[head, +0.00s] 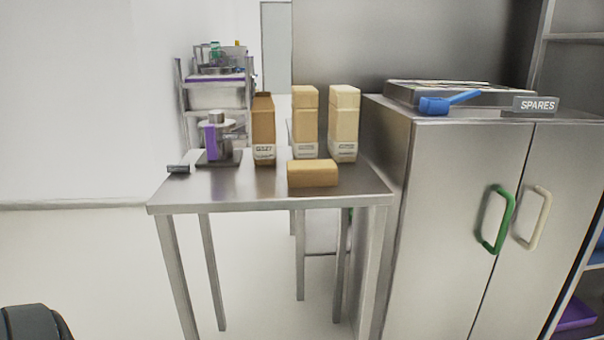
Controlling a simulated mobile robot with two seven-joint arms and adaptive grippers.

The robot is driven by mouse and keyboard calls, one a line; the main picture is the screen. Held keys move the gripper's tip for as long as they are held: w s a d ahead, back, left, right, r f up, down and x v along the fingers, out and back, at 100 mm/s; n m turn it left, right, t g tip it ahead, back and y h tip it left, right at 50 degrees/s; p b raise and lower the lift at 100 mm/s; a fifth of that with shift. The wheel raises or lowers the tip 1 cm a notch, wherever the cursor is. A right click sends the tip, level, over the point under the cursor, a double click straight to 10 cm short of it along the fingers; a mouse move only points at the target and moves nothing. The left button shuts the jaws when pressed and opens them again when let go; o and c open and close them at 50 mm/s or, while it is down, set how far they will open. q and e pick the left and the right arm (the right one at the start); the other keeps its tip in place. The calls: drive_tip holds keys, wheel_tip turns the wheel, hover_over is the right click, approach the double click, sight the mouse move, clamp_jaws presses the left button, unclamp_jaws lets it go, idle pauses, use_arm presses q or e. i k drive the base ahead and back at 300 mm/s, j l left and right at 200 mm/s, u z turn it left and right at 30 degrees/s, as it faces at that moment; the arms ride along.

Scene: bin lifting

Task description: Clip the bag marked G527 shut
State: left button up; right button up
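Three tall paper bags stand upright on the steel table (225,192). The left one is a darker brown bag (264,120); its small white label appears to read G527. Its top looks upright, with no clip on it; I cannot tell whether it is folded. Two paler bags stand to its right, a tan bag (305,115) and a cream bag (344,115), with labels too small to read. A blue clip-like object (448,102) lies on top of the steel cabinet at the right. Neither of my grippers is clearly visible.
A tan block-like packet (313,173) lies in front of the bags. A purple-handled metal vessel (215,135) stands on a dark base at left. A SPARES sign (535,104) and a shallow tray (460,92) are on the cabinet (455,190).

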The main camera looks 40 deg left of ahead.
sight(263, 109)
drive_tip(key=k+j, duration=0.35)
drive_tip(key=j, duration=0.2)
drive_tip(key=k+j+z, duration=0.1)
drive_tip(key=k+j, duration=0.25)
drive_tip(key=j, duration=0.15)
drive_tip(key=k+j, duration=0.4)
drive_tip(key=j+z, duration=0.05)
drive_tip(key=j, duration=0.1)
